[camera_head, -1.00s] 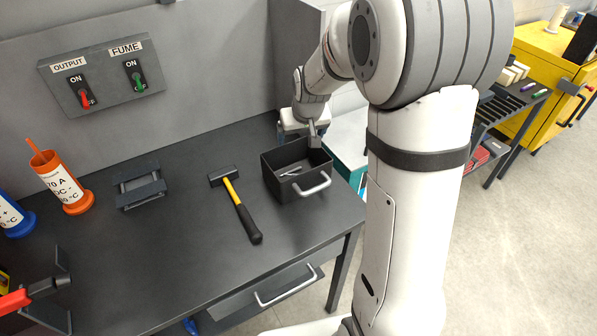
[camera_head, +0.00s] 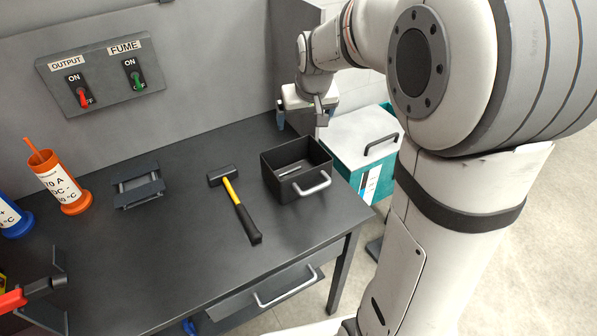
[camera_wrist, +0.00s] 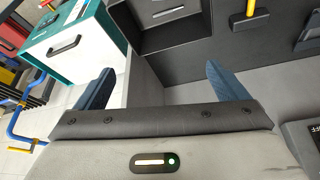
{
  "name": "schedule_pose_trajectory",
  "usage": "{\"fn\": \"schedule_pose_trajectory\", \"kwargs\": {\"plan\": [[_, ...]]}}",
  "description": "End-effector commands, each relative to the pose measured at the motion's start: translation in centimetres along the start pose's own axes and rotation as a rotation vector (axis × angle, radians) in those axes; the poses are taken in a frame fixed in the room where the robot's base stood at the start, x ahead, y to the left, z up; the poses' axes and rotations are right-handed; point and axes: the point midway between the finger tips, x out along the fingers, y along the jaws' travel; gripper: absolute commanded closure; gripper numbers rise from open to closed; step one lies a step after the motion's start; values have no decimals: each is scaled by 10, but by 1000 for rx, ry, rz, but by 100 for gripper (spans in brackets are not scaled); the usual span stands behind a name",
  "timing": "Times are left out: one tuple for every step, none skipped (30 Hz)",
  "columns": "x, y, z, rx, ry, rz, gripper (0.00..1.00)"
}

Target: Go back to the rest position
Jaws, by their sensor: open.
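My gripper (camera_head: 301,116) is at the back right of the dark workbench, above and behind the black open box (camera_head: 297,172). In the wrist view my gripper (camera_wrist: 165,90) shows two blue fingers spread wide apart with nothing between them. The black box has a light handle on its front, and a small light piece lies inside it. The box also shows at the top of the wrist view (camera_wrist: 172,42), beyond the fingers. My gripper touches nothing that I can make out.
A hammer (camera_head: 236,205) with a yellow and black handle lies left of the box. A teal and white chest (camera_head: 352,140) stands right of the bench. Orange container (camera_head: 62,184), dark stand (camera_head: 139,187) and switch panel (camera_head: 104,82) are further left. Bare bench top lies between.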

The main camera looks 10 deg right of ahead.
Motion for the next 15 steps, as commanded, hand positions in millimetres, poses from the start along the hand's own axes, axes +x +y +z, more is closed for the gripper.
{"fn": "schedule_pose_trajectory", "kwargs": {"plan": [[0,0,0,0,0,0,7],[0,0,0,0,0,0,7],[0,0,0,1,0,0,7],[0,1,0,1,0,0,7],[0,1,0,1,0,0,7],[0,1,0,1,0,0,7],[0,1,0,1,0,0,7],[0,1,0,1,0,0,7],[0,1,0,1,0,0,7],[0,1,0,1,0,0,7],[-2,1,2,2,-1,0,7],[-4,0,5,2,-2,1,7],[-8,0,9,3,-4,1,7],[-12,0,14,4,-6,1,7],[-19,0,24,6,-10,2,7]]}}
